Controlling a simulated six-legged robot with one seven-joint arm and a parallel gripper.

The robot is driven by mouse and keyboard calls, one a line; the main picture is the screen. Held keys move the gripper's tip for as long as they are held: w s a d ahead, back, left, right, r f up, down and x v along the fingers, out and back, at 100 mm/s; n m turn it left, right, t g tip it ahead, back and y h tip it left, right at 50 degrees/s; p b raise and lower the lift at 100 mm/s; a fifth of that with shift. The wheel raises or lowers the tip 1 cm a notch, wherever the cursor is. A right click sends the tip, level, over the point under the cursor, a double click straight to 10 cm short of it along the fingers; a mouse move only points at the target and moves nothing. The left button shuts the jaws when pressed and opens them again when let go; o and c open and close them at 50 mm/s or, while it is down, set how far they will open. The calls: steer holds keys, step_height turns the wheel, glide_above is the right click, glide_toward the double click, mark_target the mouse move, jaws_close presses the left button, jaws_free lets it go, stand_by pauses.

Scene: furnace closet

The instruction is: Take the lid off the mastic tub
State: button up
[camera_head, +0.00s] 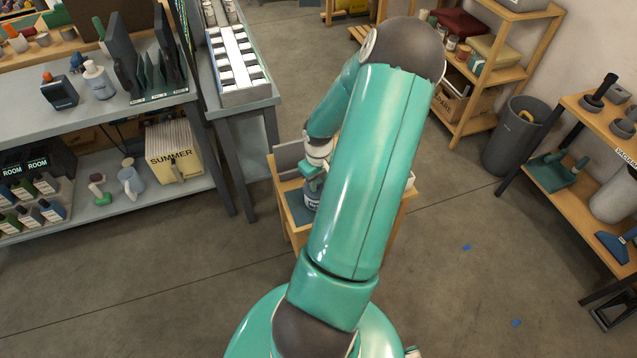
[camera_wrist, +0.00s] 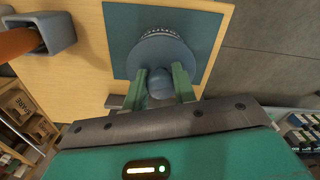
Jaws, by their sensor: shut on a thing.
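The mastic tub (camera_head: 311,199) stands on a small wooden table, partly hidden behind my arm in the head view. In the wrist view, the tub (camera_wrist: 158,33) shows only as a lettered edge beyond its round blue-grey lid (camera_wrist: 160,56). My gripper (camera_wrist: 162,84) is shut on the lid's rounded knob, with one green finger on each side. The gripper (camera_head: 313,181) is right above the tub in the head view. The lid is over the tub; I cannot tell whether there is a gap between them.
The tub is on a dark blue mat (camera_wrist: 120,22) on the wooden table (camera_wrist: 85,62). A grey square holder (camera_wrist: 58,33) with an orange-brown thing in it is at the left. A grey shelf unit (camera_head: 160,98) stands left of the table. Floor at the right is mostly clear.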

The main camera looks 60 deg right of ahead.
step_height(320, 180, up, 3)
steer(key=shift+d+f, duration=0.1)
steer(key=shift+f, duration=0.1)
steer(key=w+a+r, duration=0.3)
steer(key=a+r, duration=0.6)
steer(key=a, duration=0.4)
steer(key=shift+w+a+r, duration=0.15)
steer(key=shift+a+r, duration=0.25)
steer(key=shift+w, duration=0.15)
